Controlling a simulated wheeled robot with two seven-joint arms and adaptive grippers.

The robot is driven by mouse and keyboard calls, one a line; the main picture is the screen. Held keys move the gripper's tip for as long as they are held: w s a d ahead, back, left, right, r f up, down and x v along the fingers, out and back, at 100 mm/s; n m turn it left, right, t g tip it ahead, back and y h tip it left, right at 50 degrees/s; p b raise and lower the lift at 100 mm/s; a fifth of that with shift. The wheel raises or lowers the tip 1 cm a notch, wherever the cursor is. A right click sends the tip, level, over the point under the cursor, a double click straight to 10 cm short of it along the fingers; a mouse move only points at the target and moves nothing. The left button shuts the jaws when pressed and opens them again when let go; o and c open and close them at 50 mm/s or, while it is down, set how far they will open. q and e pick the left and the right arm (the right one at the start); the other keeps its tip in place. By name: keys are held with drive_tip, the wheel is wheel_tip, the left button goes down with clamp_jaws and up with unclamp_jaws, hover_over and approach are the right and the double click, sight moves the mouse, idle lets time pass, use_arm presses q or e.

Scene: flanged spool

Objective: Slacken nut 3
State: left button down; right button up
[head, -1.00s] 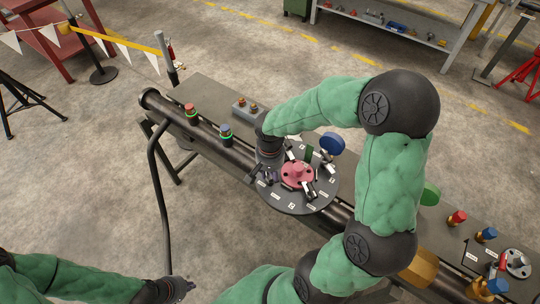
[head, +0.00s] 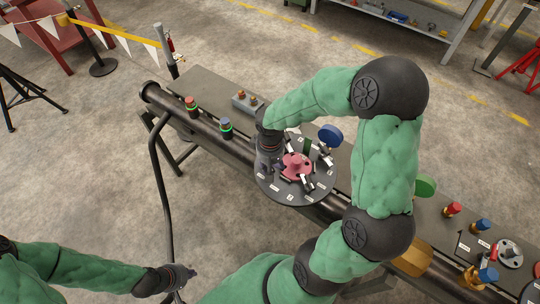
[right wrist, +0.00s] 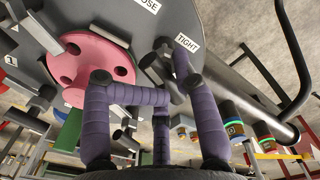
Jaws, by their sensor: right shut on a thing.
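The flange is a dark round disc (head: 272,190) with a pink hub (head: 297,166), dark lever-like nuts and small white labels around it. My right gripper (head: 268,170) is at the disc's left side. In the right wrist view its purple fingers (right wrist: 165,92) are shut on a dark nut (right wrist: 160,62) beside the "TIGHT" label (right wrist: 187,43). The fingers partly hide this nut, and its number cannot be read. A "1" label (right wrist: 11,60) shows at the far left. My left gripper (head: 183,277) is low, apart from the bench; its jaws are too small to judge.
A blue disc (head: 330,135) and a green disc (head: 425,187) stand near the flange. A bent dark rail (head: 160,185) rises near my left gripper.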

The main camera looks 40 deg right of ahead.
drive_tip(key=shift+a+f+m, duration=0.25)
drive_tip(key=shift+a+m, duration=0.05)
drive_tip(key=shift+m, duration=0.1)
wheel_tip(320, 180, up, 7)
drive_tip(key=p, duration=0.5)
drive_tip(key=shift+w+a+r, duration=0.1)
drive_tip(key=shift+w+a, duration=0.05)
drive_tip(key=shift+d+r, duration=0.15)
drive_tip(key=shift+d, duration=0.1)
